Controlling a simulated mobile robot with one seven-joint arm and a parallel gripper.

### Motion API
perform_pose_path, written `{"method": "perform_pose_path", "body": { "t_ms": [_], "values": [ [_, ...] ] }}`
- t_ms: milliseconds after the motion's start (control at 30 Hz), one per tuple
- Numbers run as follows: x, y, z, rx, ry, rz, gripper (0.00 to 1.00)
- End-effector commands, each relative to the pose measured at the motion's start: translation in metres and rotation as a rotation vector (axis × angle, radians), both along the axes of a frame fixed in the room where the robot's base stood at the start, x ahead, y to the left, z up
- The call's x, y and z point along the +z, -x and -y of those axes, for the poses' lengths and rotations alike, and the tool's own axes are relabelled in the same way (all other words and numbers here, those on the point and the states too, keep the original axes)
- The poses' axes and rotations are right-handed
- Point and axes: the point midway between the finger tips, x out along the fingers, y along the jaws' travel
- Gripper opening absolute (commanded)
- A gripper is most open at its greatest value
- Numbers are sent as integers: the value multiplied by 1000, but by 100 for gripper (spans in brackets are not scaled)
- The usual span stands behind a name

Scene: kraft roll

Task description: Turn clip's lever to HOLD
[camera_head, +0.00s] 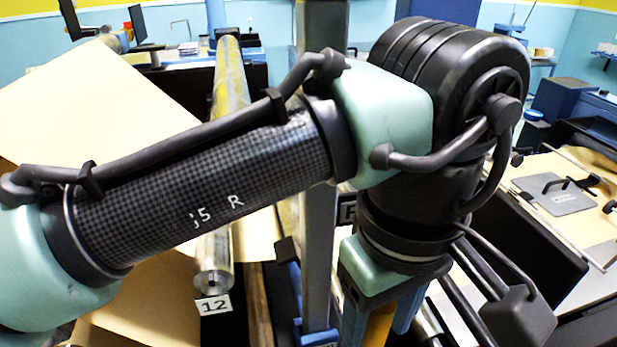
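No clip or HOLD marking can be made out for certain. At the right, a grey plate (556,200) with a small dark label lies on a pale work surface. A black handle-like bar (557,186) stands at its upper edge; I cannot tell whether it is the lever. My own arm, with a checkered dark tube and pale green joints, crosses the middle of the picture and hides much behind it. My gripper is not in view.
A long metal roller (229,85) runs away from me, with a tag "12" (213,304) below its near end. Brown paper (75,105) spreads at the left. A grey upright post (320,250) stands behind my arm. A dark panel (525,250) stands at the right.

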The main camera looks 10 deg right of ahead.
Motion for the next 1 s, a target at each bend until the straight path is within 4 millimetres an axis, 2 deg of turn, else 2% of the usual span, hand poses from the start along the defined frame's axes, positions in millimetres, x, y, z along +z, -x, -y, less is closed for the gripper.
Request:
{"method": "perform_pose_path", "body": {
  "t_ms": [167, 433, 467, 767, 1000],
  "values": [
    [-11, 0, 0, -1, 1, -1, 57],
    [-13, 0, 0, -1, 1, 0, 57],
    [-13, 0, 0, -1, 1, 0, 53],
    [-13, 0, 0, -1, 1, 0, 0],
    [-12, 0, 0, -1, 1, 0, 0]
  ]
}}
